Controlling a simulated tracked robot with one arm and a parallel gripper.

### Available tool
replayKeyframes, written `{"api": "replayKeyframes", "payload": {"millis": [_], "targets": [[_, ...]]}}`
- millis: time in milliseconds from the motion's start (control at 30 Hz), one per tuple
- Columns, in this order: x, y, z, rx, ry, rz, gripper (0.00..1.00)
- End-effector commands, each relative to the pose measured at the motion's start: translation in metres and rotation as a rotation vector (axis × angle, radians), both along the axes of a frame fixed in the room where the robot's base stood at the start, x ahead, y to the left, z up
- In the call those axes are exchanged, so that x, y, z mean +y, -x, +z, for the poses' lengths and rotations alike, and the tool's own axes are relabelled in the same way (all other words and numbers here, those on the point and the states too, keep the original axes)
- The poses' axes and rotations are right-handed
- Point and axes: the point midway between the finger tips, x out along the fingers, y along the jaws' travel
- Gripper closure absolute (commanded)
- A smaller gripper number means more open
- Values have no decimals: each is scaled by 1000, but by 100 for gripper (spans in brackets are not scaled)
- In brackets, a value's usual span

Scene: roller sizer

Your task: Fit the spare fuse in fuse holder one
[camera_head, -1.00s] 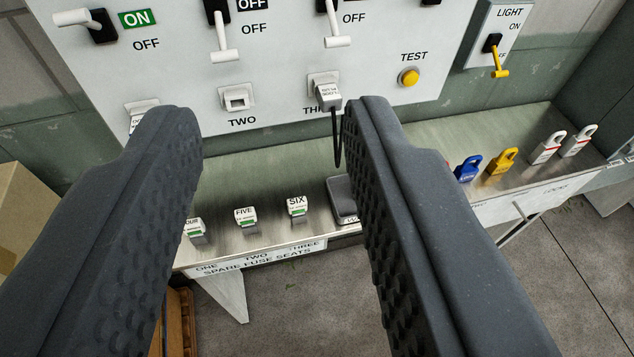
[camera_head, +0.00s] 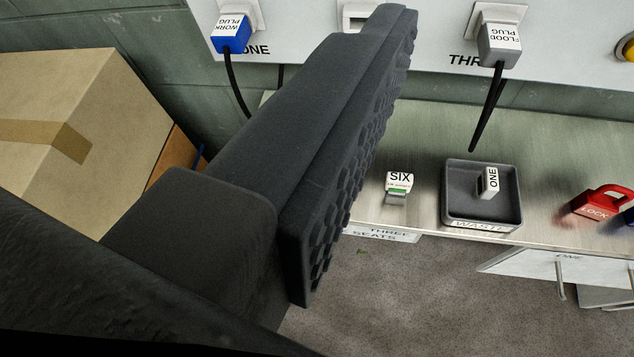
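A spare fuse marked SIX (camera_head: 399,186), white with a green band, stands on the spare-seat part of the steel shelf (camera_head: 560,170). A fuse marked ONE (camera_head: 489,183) lies in the grey waste tray (camera_head: 451,200). My gripper (camera_head: 385,25) reaches across the middle of the view, with one ridged pad facing right. A second finger cannot be told apart, and nothing held shows. The gripper hides the shelf left of SIX and part of the middle socket (camera_head: 355,17). No fuse holder one is seen; the ONE on the panel marks a plug socket.
A blue work plug (camera_head: 231,38) and a grey flood plug (camera_head: 500,46) with hanging black cables sit in the panel's lower sockets. A red padlock (camera_head: 600,204) is on the shelf at right. A cardboard box (camera_head: 80,110) stands at left. Open floor lies below the shelf.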

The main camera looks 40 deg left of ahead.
Motion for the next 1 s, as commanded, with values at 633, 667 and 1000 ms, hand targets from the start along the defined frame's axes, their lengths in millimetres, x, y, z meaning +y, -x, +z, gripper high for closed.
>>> {"api": "replayKeyframes", "payload": {"millis": [633,667,1000], "targets": [[126,-39,-364,122,24,199,35],[126,-40,-364,122,25,200,35],[135,-71,-377,120,24,200,35]]}}
